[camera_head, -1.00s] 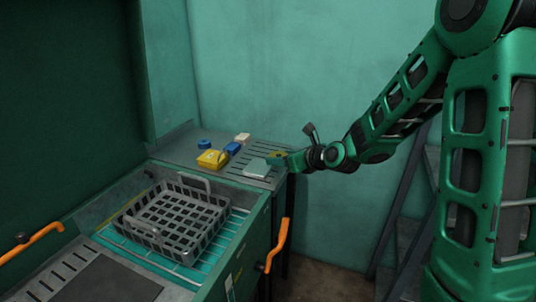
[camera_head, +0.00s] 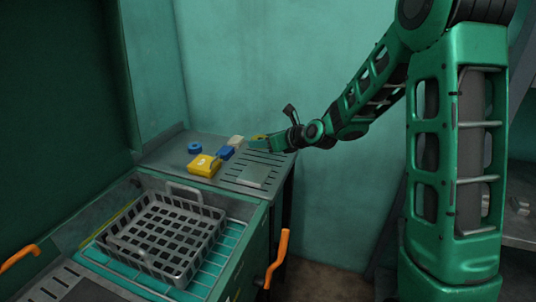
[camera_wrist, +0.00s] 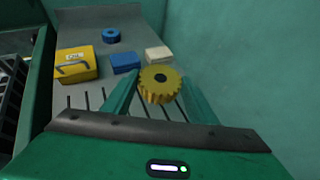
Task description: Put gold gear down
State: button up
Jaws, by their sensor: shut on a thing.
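The gold gear (camera_wrist: 160,84) is a toothed yellow disc with a dark centre hole. In the wrist view it sits between the two green fingertips of my gripper (camera_wrist: 158,92), which is shut on it. In the head view my gripper (camera_head: 262,143) is over the right edge of the grey metal worktop (camera_head: 165,157), and the gear (camera_head: 259,136) shows only as a small yellow patch. I cannot tell how far the gear is above the worktop. The slotted part of the worktop lies below it in the wrist view.
On the worktop are a yellow case (camera_head: 204,165), a blue block (camera_head: 225,153), a beige block (camera_head: 236,141), a blue ring (camera_head: 194,148) and a pale flat plate (camera_head: 252,176). A grey basket (camera_head: 165,232) stands in front. A teal wall (camera_head: 265,65) rises behind.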

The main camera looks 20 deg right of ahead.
aim_at(270, 158)
jog(key=d+f, duration=0.1)
jog(key=w+d, duration=0.1)
jog(key=shift+w+d+f, duration=0.2)
jog(key=shift+d+f, duration=0.15)
jog(key=shift+f, duration=2)
jog(key=o, duration=1.6)
jog(key=shift+f, duration=0.1)
jog(key=v, duration=1.2)
